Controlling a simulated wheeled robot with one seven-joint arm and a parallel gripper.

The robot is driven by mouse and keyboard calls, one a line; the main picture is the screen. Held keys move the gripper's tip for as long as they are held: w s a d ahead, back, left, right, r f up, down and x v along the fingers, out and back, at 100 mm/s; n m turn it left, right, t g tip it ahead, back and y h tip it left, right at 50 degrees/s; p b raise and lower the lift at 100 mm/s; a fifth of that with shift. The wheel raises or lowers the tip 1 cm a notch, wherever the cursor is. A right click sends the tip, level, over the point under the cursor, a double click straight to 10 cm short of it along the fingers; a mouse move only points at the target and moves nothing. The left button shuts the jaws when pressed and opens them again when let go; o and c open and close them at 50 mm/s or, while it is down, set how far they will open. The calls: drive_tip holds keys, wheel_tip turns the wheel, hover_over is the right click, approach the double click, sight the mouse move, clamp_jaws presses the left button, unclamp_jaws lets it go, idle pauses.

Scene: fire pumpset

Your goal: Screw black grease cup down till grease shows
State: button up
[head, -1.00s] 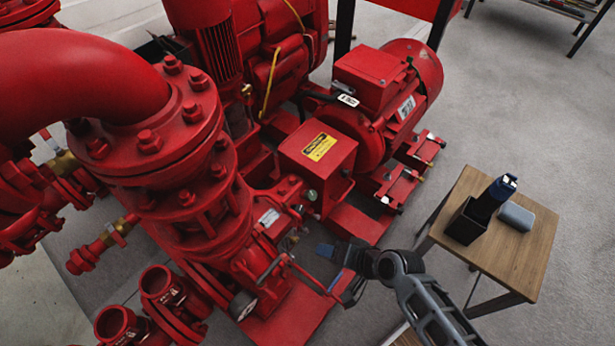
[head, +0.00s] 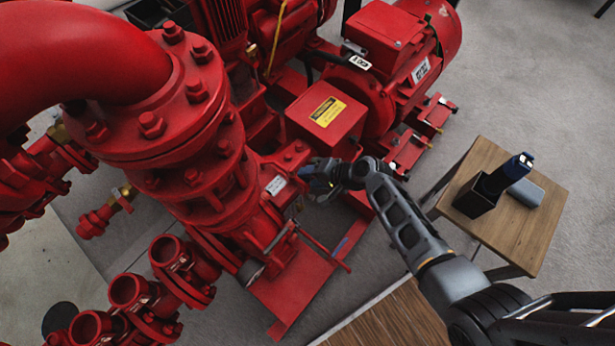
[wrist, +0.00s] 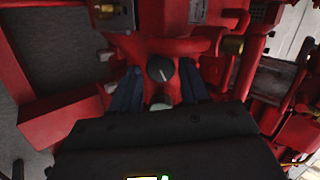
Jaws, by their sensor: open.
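The black grease cup (wrist: 160,68) shows in the wrist view as a round black cap with a pale line across its top, set among red pump parts. My gripper (wrist: 160,85) is open, with one blue finger to the left of the cup and one to the right. The cup appears between or just beyond the fingertips, with visible gaps on both sides; contact cannot be told. No grease can be made out. In the head view my gripper (head: 318,178) is at the red pump housing beside the vertical pipe, and it hides the cup there.
A red guard box (head: 325,115) with a yellow label stands just behind my gripper. A thin red bar (head: 325,250) sticks out in front. A wooden table (head: 520,225) at right holds a black holder with a dark tool (head: 495,185) and a grey case (head: 525,193).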

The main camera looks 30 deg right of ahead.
drive_tip(key=shift+x, duration=1.05)
drive_tip(key=c, duration=0.8)
